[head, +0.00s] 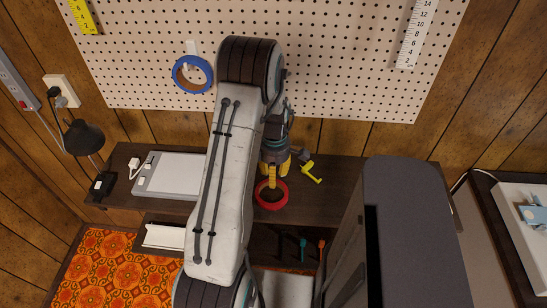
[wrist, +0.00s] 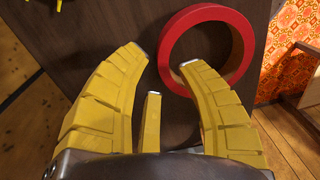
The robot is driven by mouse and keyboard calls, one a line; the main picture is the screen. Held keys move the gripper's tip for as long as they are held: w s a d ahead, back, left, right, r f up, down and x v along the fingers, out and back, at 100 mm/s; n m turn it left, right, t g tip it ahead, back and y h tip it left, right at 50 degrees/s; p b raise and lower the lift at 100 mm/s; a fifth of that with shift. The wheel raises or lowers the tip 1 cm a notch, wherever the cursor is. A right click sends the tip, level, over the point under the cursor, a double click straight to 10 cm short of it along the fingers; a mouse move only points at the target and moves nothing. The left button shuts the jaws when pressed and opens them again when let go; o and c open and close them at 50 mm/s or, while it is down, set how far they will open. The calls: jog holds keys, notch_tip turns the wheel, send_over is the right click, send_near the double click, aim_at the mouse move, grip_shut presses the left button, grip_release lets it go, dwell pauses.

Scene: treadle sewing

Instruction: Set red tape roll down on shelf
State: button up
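The red tape roll (head: 285,193) appears to lie flat near the front edge of the dark wooden shelf (head: 318,205), beneath my gripper (head: 271,183). In the wrist view the red tape roll (wrist: 245,42) is a ring with a tan inner core. My gripper (wrist: 166,58) has its yellow fingers spread apart. One fingertip is over the ring's hole and the opposite one is outside its left rim, with a gap visible there. Whether any finger touches the ring is unclear. My arm hides part of the shelf in the head view.
A yellow tool (head: 312,174) lies right of my gripper. A grey-white tablet (head: 165,174) and black lamp (head: 85,140) are to the left. A blue tape roll (head: 178,75) hangs on the pegboard (head: 340,60). A tall grey cabinet (head: 415,220) stands close on the right.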

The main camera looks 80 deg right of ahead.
notch_tip(320, 180, up, 10)
jog(key=b, duration=0.4)
jog(key=w+a+r+h, duration=0.1)
jog(key=w+a+r, duration=0.3)
jog(key=w+a, duration=0.5)
jog(key=w+a+r+h, duration=0.1)
jog(key=w+a+r, duration=0.35)
jog(key=w, duration=0.85)
jog(key=s+a+t+y, duration=0.1)
jog(key=a+t, duration=0.2)
jog(key=a, duration=2.3)
jog(key=shift+s+r+m, duration=0.15)
jog(key=shift+r+m, duration=0.2)
jog(key=shift+m, duration=0.05)
jog(key=shift+r, duration=0.1)
jog(key=shift+r+p, duration=0.35)
jog(key=shift+p, duration=0.1)
